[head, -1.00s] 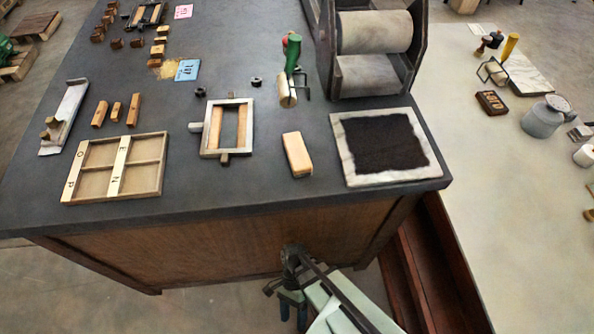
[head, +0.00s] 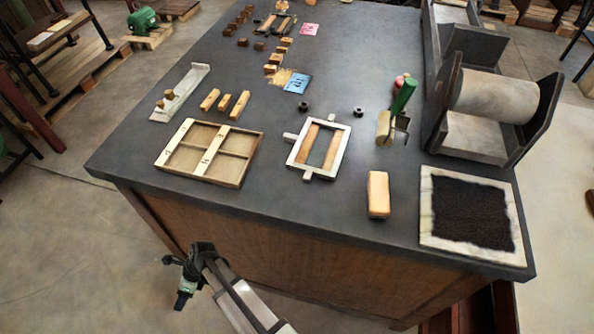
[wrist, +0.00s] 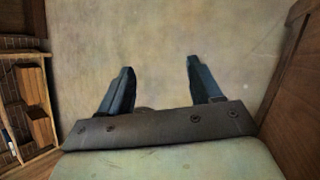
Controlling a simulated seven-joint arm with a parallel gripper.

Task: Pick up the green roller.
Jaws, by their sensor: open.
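The green roller (head: 402,97) stands on the dark table top in the head view, right of centre, with its green handle up and a tan roller head and metal frame below. A small red knob or ball shows behind its handle. My gripper (head: 183,298) is low in front of the table's wooden front side, to the left of the roller and well away from it. In the wrist view my gripper (wrist: 158,75) is open and empty, its two dark fingers apart over bare floor. The roller does not show in the wrist view.
A tan block (head: 378,194) and a black inked slab (head: 470,216) lie in front of the roller. A press with a large cylinder (head: 495,97) stands to its right. A small frame (head: 335,157) and a divided tray (head: 176,166) lie to the left.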

